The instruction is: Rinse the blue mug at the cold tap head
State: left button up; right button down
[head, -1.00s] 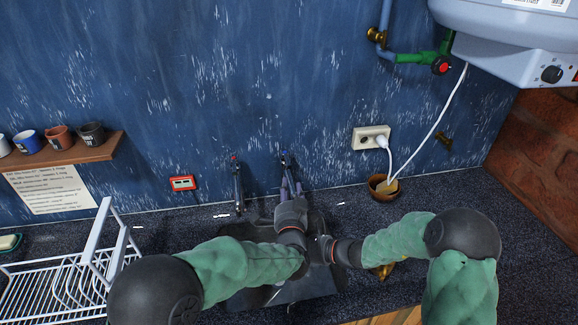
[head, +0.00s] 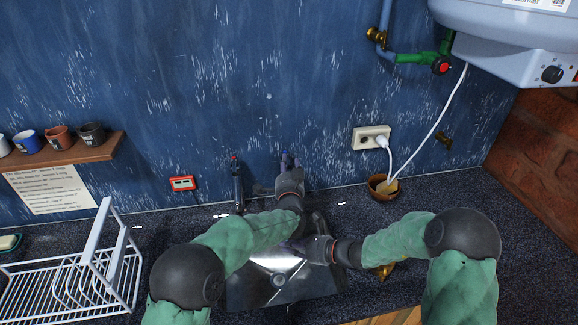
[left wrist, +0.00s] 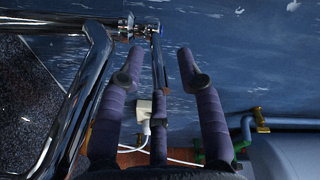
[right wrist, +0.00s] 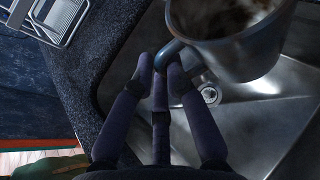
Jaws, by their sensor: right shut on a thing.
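The blue mug (right wrist: 235,50) fills the top of the right wrist view, with brownish marks inside it. My right gripper (right wrist: 168,72) is shut on its handle, over the metal sink (right wrist: 270,125). In the head view my right gripper (head: 298,246) is over the sink (head: 255,290), and the mug is hidden by my left arm. My left gripper (head: 287,163) is at the blue-marked cold tap at the wall. In the left wrist view my left gripper (left wrist: 155,65) is open, its fingers on either side of the chrome tap (left wrist: 155,42). I cannot tell whether they touch it.
A red-marked tap (head: 237,180) stands left of the cold tap. A white dish rack (head: 75,285) is at the left. A wooden bowl (head: 382,188) and a socket (head: 371,138) are at the right. Several mugs stand on a wall shelf (head: 75,152).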

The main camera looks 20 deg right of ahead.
pick_arm(q)
grip_shut()
jog(key=shift+d+r, duration=0.1)
jog(key=n+y, duration=0.1)
jog(key=d+n+t+y, duration=0.1)
jog(key=y, duration=0.1)
jog(key=shift+s+d+r, duration=0.1)
jog(key=shift+r, duration=0.1)
dwell(0.4)
jog(key=shift+c, duration=0.4)
grip_release()
jog(key=shift+o, duration=0.4)
